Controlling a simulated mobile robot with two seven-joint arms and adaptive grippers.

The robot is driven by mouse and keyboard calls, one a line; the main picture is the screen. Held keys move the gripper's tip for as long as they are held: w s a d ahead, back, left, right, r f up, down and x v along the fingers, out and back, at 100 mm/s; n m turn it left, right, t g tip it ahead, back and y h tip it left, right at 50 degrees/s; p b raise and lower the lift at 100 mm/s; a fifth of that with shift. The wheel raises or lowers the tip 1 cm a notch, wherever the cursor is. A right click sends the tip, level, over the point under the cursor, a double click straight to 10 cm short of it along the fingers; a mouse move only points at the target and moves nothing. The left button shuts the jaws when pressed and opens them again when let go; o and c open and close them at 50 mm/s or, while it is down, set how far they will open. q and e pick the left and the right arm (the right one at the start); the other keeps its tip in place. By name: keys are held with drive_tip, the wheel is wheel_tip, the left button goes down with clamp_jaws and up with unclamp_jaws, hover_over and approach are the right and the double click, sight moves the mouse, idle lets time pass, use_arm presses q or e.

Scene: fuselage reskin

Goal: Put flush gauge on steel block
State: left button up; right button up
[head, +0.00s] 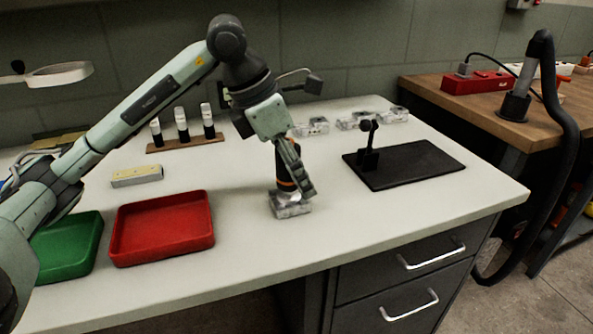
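A dark, upright cylinder with an orange band (285,184), which looks like the flush gauge, is at the middle of the white bench. Its silvery lower end meets a small grey metal block (291,209), which looks like the steel block. The gauge appears upright on the block. My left gripper (303,188) points down at the gauge, with a finger in front of it hiding its right side and part of its top. The far finger is hidden, so I cannot tell whether the grip is closed. My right gripper is not in view.
A red tray (163,252) and green tray (68,268) lie at left. A pale bar (137,177) and a rack of bottles (183,145) stand behind. A black mat (425,168) with a small black stand (368,157) is at right. The front middle bench is clear.

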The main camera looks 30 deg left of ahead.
use_arm(q)
drive_tip(key=shift+v, duration=0.95)
drive_tip(key=p+v, duration=0.1)
drive_tip(key=v, duration=0.9)
drive_tip(key=shift+r, duration=0.2)
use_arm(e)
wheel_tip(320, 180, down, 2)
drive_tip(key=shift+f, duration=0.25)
use_arm(q)
drive_tip(key=shift+a, duration=0.1)
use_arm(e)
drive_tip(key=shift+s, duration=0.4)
